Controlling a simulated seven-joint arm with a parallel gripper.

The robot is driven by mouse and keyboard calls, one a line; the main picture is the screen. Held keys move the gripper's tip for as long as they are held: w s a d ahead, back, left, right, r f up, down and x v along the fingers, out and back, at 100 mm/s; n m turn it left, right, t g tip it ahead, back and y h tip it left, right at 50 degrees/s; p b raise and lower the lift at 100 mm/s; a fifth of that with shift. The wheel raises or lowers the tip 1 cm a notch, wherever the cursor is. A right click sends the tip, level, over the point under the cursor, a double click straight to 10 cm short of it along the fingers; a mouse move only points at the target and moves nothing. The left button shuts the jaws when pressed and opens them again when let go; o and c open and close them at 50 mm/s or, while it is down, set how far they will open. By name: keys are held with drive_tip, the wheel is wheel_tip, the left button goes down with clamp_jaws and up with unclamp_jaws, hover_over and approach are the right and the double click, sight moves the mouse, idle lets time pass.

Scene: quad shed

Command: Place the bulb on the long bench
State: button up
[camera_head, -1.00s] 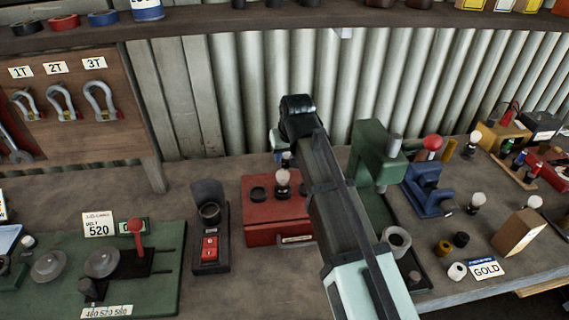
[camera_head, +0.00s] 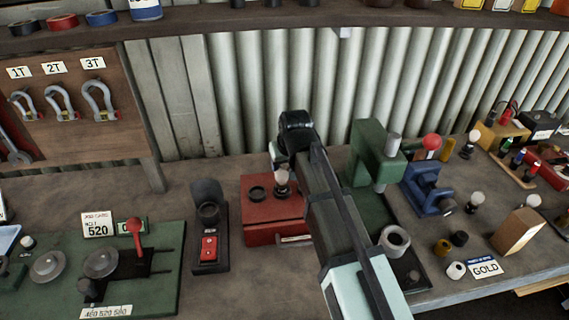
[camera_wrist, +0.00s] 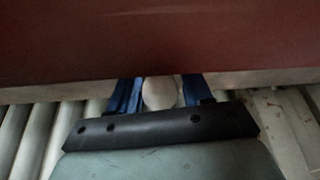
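A bulb with a pale round globe (camera_head: 281,176) stands upright on the red box (camera_head: 268,222), on the bench (camera_head: 230,275). My gripper comes down over the box from behind the bulb in the head view, and its fingertips are hidden there. In the wrist view my gripper (camera_wrist: 162,93) has one blue finger on each side of the pale globe (camera_wrist: 160,94). The globe almost fills the space between the fingers. I cannot tell whether they press on it. Other pale bulbs (camera_head: 476,200) stand to the right on the bench.
A black switch stand with a red switch (camera_head: 209,245) is left of the box. A green press (camera_head: 377,160) and a blue vise (camera_head: 428,190) are close on the right. A green plate with a lever (camera_head: 160,290) lies at left. Bare bench shows in front of the box.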

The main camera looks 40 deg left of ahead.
drive_tip(key=shift+o, duration=1)
drive_tip(key=shift+r, duration=0.1)
drive_tip(key=v, duration=1.2)
drive_tip(key=shift+a+r, duration=0.1)
